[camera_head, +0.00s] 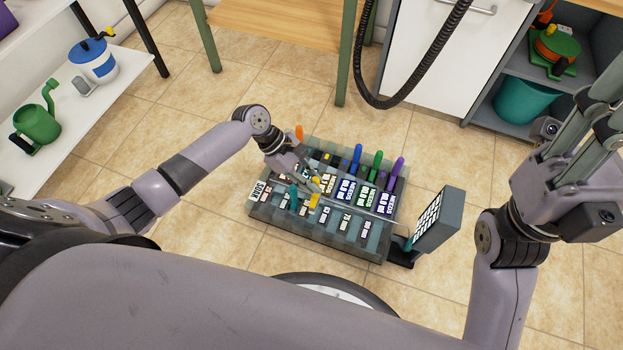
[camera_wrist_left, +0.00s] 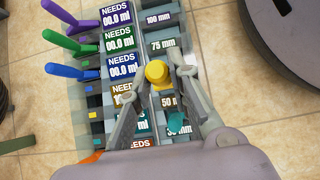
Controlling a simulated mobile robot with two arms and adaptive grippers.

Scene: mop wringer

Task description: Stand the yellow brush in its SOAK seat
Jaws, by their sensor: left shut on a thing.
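The yellow brush (camera_head: 314,201) stands among the slots of a grey rack (camera_head: 330,240) on the floor; its yellow top (camera_wrist_left: 157,73) shows between my fingers in the left wrist view. My left gripper (camera_head: 315,187) is shut on the yellow brush, over the rack's front half. I cannot tell whether the brush's lower end touches the rack. A SOAK label (camera_head: 258,190) is at the rack's left end. My right gripper (camera_head: 597,115) is raised at the right, away from the rack, its fingers apart and empty.
A teal handle (camera_head: 293,196) stands close left of the yellow brush. Orange (camera_head: 299,132), blue (camera_head: 356,156), green (camera_head: 376,164) and purple (camera_head: 397,168) handles line the rack's back. A tilted panel (camera_head: 438,220) stands at its right end. Floor in front is partly clear.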

